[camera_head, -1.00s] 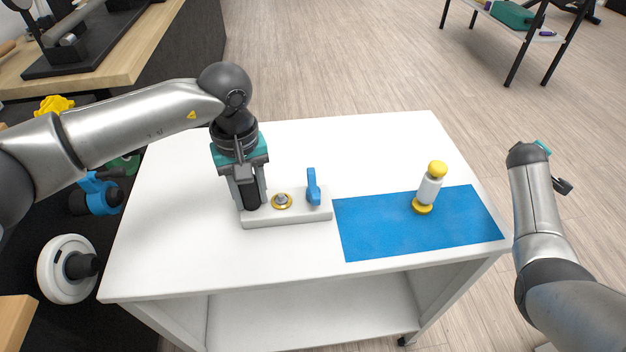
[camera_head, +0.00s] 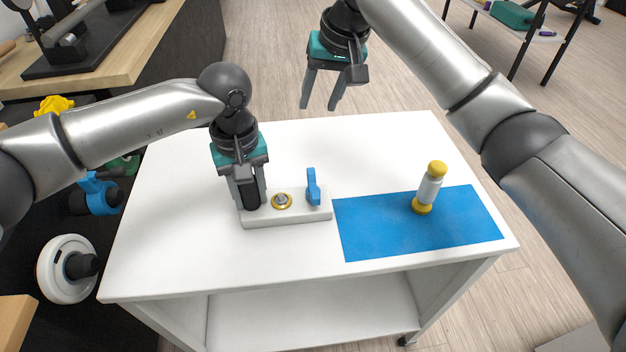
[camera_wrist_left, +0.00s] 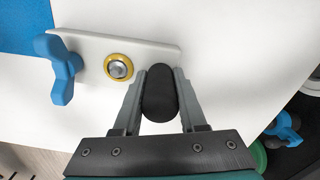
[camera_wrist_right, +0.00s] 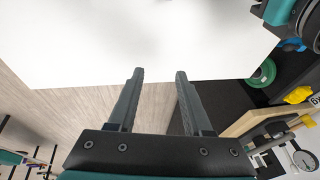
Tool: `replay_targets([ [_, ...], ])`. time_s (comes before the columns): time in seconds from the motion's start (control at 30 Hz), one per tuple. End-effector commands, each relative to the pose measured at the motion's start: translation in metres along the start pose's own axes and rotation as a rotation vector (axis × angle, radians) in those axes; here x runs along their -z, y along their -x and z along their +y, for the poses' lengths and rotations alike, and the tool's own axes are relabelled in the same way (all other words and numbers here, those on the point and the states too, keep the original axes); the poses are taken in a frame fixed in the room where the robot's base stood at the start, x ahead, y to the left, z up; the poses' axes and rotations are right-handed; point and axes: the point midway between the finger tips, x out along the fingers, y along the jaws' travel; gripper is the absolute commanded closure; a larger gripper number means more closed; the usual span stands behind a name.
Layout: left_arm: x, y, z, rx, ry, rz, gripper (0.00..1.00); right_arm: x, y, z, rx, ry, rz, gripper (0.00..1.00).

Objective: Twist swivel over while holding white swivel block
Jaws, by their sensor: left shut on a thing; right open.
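The white swivel block (camera_head: 290,217) lies flat on the white table. It carries a blue swivel (camera_head: 313,187) standing up at its right end, a yellow ring with a metal stud (camera_head: 282,201) in the middle, and a black post at its left end. My left gripper (camera_head: 250,203) is shut on the black post (camera_wrist_left: 159,93), which sits between its fingers in the left wrist view. The blue swivel (camera_wrist_left: 62,69) is at the left there. My right gripper (camera_head: 320,106) is open and empty, above the table's back edge, up and beyond the block.
A blue mat (camera_head: 375,232) covers the table's right part, with a white and yellow cylinder (camera_head: 428,188) upright on it. The white table top (camera_head: 180,250) is otherwise clear.

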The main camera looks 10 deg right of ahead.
Motion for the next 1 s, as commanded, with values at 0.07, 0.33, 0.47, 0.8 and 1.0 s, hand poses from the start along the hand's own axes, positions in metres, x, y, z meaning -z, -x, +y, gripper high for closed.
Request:
replay_targets([
  [0.07, 0.000, 0.000, 0.000, 0.001, 0.001, 0.000, 1.00, -0.025, 0.009, -0.016, -0.033, 0.013, -0.086, 0.50],
  [0.33, 0.000, 0.000, -0.001, 0.001, 0.001, 0.000, 1.00, -0.082, 0.026, -0.027, -0.162, 0.022, -0.272, 0.50],
  [0.47, 0.000, 0.000, -0.001, 0.001, 0.001, 0.000, 1.00, -0.091, 0.025, -0.026, -0.186, 0.022, -0.297, 0.50],
  [0.8, 0.000, 0.000, -0.001, 0.001, 0.001, 0.000, 1.00, -0.109, -0.029, -0.014, -0.187, 0.019, -0.301, 0.50],
  [1.0, 0.000, 0.000, -0.001, 0.001, 0.001, 0.000, 1.00, -0.118, -0.063, -0.008, -0.186, 0.019, -0.299, 0.50],
])
